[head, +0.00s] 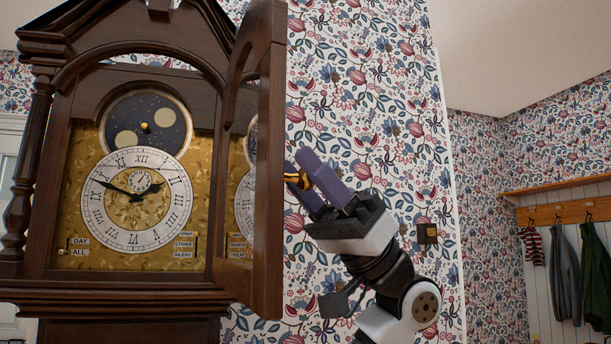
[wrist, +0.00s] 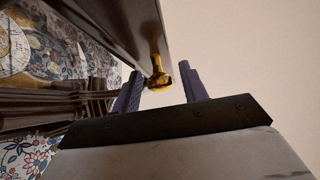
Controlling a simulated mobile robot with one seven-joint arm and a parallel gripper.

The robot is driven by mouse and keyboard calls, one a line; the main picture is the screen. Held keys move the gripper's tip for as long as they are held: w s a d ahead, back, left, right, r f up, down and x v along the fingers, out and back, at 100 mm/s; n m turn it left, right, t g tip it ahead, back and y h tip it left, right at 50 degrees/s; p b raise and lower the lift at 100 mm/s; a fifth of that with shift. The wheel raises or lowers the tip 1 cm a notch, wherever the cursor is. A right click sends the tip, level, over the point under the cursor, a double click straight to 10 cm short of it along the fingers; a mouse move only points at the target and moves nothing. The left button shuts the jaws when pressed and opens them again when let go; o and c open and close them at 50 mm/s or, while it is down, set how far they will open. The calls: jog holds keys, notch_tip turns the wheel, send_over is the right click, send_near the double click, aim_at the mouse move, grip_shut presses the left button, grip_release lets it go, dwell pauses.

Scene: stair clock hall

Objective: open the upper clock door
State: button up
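The upper clock door (head: 268,180) is a dark wooden arched frame on the tall clock (head: 35,170). It stands swung wide open at the right side of the dial, seen nearly edge-on. Its brass knob (head: 296,178) sticks out to the right from the door's outer face. My gripper (head: 302,172) is at the knob, its purple fingers on either side of it.
The gold clock face (head: 140,200) is uncovered. A flowered wall (head: 380,90) stands behind my arm, with a small switch plate (head: 427,234) on it. Coats (head: 570,270) hang from a rail at the far right.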

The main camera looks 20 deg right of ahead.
jog(key=shift+d+f, duration=0.1)
jog(key=b+v, duration=0.3)
jog(key=v, duration=1)
jog(key=shift+d+f, duration=0.2)
